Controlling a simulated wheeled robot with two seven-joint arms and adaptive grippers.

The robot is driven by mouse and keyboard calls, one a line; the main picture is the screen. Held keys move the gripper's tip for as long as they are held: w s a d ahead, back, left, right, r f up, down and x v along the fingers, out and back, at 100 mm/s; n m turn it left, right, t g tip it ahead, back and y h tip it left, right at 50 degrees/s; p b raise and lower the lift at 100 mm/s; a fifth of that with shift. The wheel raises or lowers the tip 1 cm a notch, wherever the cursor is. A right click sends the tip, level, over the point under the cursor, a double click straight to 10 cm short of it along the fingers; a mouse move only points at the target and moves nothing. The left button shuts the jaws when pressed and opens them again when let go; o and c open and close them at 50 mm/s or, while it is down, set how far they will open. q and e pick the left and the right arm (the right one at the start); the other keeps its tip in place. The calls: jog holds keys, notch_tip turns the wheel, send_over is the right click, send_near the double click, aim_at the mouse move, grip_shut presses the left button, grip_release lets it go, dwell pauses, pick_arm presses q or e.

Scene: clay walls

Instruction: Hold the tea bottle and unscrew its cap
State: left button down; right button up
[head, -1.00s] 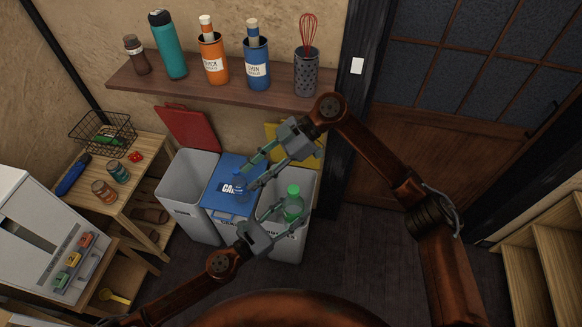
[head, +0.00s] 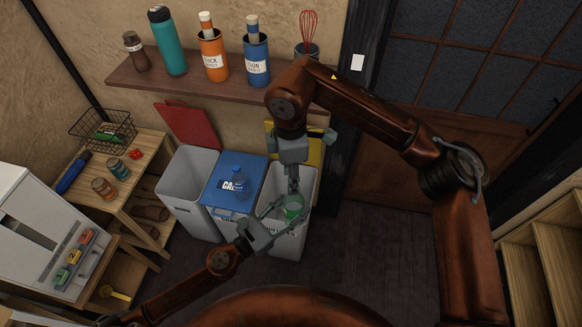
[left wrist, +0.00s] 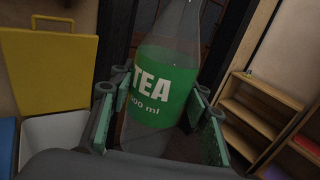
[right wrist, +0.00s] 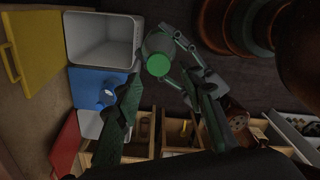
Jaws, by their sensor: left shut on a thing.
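The tea bottle (head: 294,209) is clear with a green label and stands upright in front of the bins. My left gripper (head: 281,212) is shut around its body; in the left wrist view the green TEA label (left wrist: 165,88) sits between the fingers. My right gripper (head: 293,186) points down from above, over the bottle's top, and hides the cap in the head view. In the right wrist view the round green cap (right wrist: 158,65) lies ahead of the spread fingers (right wrist: 168,88), nearer the left one. I see no contact with the cap.
A shelf (head: 190,82) with bottles and a whisk holder is above.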

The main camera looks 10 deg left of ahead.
aim_at(293, 205)
jog(key=shift+f, duration=1.65)
jog(key=shift+c, duration=0.5)
grip_shut()
